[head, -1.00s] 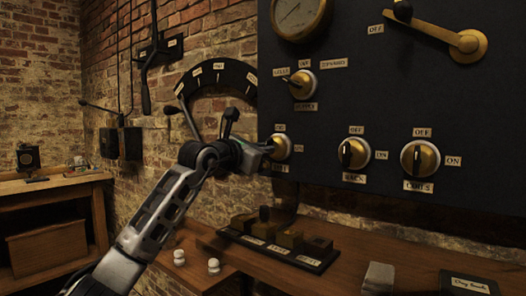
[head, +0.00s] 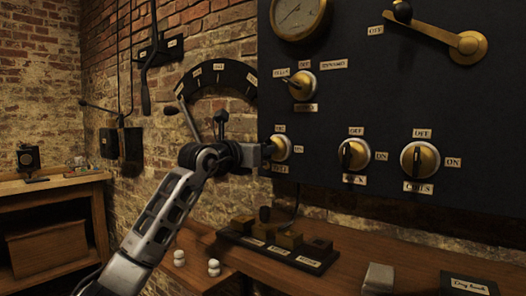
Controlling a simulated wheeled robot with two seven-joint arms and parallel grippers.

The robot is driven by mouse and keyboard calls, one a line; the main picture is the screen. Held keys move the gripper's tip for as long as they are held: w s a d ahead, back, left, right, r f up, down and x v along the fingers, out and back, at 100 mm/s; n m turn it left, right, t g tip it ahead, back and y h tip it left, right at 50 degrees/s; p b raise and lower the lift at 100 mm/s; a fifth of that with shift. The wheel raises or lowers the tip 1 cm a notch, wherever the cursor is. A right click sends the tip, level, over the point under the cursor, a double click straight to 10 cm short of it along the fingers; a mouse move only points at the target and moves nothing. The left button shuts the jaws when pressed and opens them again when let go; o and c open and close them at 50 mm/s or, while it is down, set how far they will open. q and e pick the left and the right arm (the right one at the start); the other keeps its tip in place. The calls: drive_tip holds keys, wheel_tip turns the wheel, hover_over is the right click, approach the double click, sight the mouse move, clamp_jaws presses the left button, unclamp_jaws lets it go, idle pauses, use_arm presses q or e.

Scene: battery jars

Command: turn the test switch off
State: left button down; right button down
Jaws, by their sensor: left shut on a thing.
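The test switch (head: 283,148) is a round brass knob at the lower left of the black panel, with an OFF label above, ON to its right and a TEST label below. My left gripper (head: 266,150) reaches it from the left and is shut on its handle. The gripper hides the handle, so I cannot tell which way it points. My right gripper is not in view.
Two similar brass switches (head: 354,154) and (head: 420,159) sit to the right on the panel (head: 400,100). Another switch (head: 301,85) is just above. A black dial arc (head: 219,72) is behind my arm. A wooden bench (head: 340,262) runs below.

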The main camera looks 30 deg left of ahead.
use_arm(q)
drive_tip(key=c, duration=1.5)
unclamp_jaws()
drive_tip(key=shift+c, duration=0.2)
